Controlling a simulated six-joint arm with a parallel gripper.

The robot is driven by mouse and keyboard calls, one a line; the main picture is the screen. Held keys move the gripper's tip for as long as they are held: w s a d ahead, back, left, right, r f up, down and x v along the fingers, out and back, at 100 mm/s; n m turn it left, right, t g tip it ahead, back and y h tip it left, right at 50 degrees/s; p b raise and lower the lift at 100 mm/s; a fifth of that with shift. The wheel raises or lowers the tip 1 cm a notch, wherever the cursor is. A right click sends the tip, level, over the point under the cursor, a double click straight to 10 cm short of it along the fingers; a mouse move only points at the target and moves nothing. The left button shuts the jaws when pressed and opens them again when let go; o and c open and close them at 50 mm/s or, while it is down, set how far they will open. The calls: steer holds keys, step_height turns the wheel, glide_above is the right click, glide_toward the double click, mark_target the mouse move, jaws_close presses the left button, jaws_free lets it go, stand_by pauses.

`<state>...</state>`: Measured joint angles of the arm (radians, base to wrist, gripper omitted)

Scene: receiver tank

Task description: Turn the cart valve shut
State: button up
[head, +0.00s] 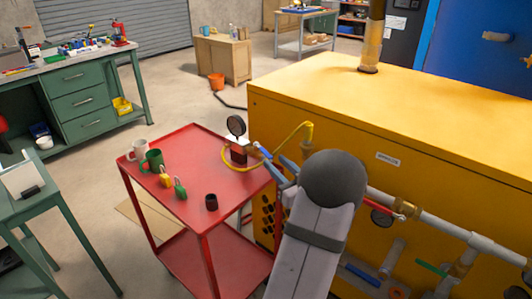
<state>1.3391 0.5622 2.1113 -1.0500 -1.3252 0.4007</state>
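The red cart (215,143) stands left of the yellow tank housing (330,110). On its far right corner is a small fitting (238,143) with a round black-rimmed gauge (236,126) on top. A blue valve handle (263,151) shows at the right side of this fitting, beside a yellow hose (285,139). My gripper (277,166) is just below and right of the blue handle, largely hidden behind my grey arm. Whether its fingers touch the handle, or are open or shut, I cannot tell.
Pipes (445,231) with a red-handled valve run along the yellow housing at right. A green workbench (85,90) stands at left.

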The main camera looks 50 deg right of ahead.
mark_target(260, 147)
steer(key=shift+p+x, duration=0.35)
steer(key=shift+x, duration=3.3)
jaws_close()
